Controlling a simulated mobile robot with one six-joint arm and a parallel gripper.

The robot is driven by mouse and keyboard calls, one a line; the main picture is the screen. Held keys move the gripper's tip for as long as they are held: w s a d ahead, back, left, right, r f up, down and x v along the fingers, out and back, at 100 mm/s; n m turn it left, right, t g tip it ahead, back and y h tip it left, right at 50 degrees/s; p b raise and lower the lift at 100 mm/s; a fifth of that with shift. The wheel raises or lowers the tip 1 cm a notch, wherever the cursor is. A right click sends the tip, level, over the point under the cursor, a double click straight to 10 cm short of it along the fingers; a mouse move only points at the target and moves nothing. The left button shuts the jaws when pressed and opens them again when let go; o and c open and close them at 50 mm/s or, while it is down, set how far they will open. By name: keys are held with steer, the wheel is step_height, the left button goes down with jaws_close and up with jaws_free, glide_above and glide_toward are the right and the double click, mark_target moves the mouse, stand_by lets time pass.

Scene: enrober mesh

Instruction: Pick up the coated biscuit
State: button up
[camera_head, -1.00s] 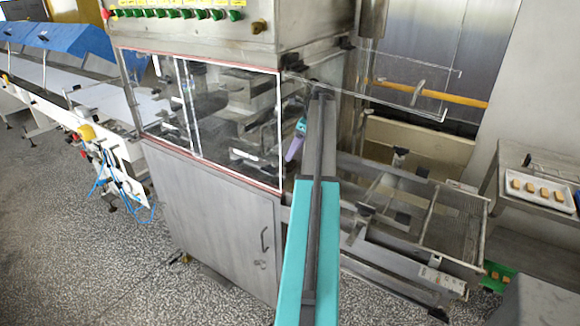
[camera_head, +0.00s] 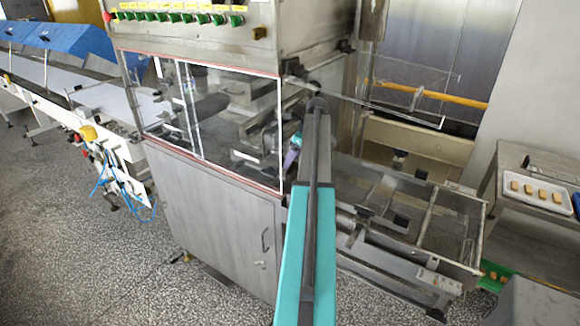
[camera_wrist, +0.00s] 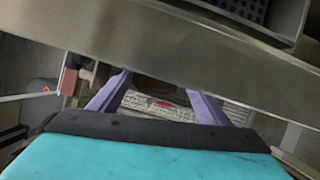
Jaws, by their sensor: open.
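My gripper (camera_head: 291,157) is at the right end of the enrober cabinet, beside the clear guard, partly hidden behind my arm. In the wrist view its two purple fingers (camera_wrist: 157,83) are spread apart with nothing held between them. A steel beam (camera_wrist: 190,50) crosses just beyond the fingertips. I cannot make out a coated biscuit in either view. Several tan biscuits (camera_head: 542,194) lie on a white tray (camera_head: 556,207) at the far right, well away from my gripper; they look plain.
The enrober's wire mesh belt (camera_head: 452,222) and open frame lie right of my arm. A clear raised panel (camera_head: 430,85) hangs above them. A green crate (camera_head: 494,270) sits low at the right. The speckled floor (camera_head: 90,270) is clear at the left.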

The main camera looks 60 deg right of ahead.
steer(key=shift+w+f, duration=0.2)
steer(key=shift+f, duration=0.35)
steer(key=shift+c, duration=0.2)
steer(key=c, duration=0.9)
